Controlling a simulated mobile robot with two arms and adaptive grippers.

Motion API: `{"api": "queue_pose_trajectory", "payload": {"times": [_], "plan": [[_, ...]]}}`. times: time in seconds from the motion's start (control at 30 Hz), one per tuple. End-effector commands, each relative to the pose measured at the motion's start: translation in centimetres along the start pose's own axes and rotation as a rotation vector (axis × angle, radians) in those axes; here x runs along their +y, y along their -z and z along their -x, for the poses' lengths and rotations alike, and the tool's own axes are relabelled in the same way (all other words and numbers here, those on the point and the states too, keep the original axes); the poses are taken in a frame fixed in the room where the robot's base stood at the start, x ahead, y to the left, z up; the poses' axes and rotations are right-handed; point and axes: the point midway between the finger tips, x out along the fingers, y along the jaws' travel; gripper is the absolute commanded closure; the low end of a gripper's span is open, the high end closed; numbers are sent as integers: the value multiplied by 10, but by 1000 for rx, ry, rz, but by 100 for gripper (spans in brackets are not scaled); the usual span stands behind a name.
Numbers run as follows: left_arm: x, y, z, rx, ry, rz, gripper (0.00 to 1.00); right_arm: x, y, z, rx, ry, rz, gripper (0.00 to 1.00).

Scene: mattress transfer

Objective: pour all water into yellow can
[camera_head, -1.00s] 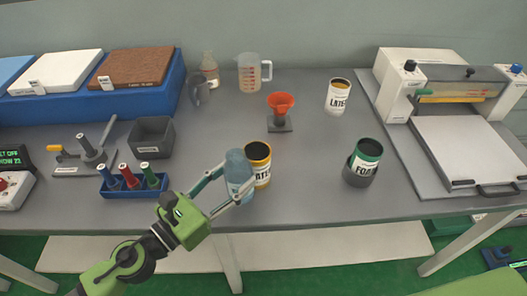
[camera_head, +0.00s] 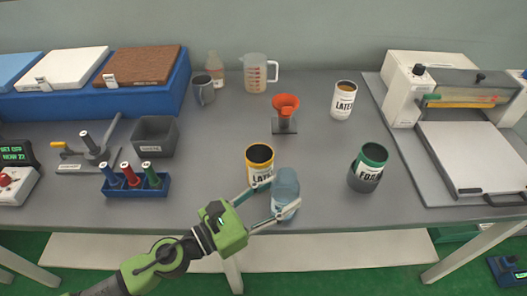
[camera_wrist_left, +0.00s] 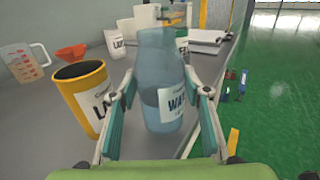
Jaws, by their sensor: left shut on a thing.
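My left gripper (camera_head: 270,208) is shut on the blue see-through water bottle (camera_head: 285,190), upright near the table's front edge. In the left wrist view the bottle (camera_wrist_left: 163,85) stands between the two fingers, with darker water in its lower part and a label partly covered by a finger. The yellow can (camera_head: 259,170), labelled latex, stands upright just left of the bottle, its dark mouth open. It also shows in the left wrist view (camera_wrist_left: 82,98), beside the left finger. My right gripper is not in view.
A green-rimmed foam can (camera_head: 368,168) stands to the right. A white latex can (camera_head: 344,100), an orange funnel (camera_head: 286,106) on a stand and a measuring jug (camera_head: 256,75) stand behind. A blue rack (camera_head: 136,187) stands left. The table's front edge is close.

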Motion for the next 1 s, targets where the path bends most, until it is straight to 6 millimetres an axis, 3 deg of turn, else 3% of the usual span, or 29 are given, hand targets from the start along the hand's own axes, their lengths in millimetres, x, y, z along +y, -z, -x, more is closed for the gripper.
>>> {"api": "queue_pose_trajectory", "payload": {"times": [0.37, 0.97, 1.0], "plan": [[3, -4, 0, 2, -1, 56, 83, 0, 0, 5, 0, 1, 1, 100], [16, -9, -1, 22, -2, 352, 83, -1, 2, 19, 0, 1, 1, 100], [17, -22, -1, 22, -1, 369, 83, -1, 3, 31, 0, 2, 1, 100]]}}
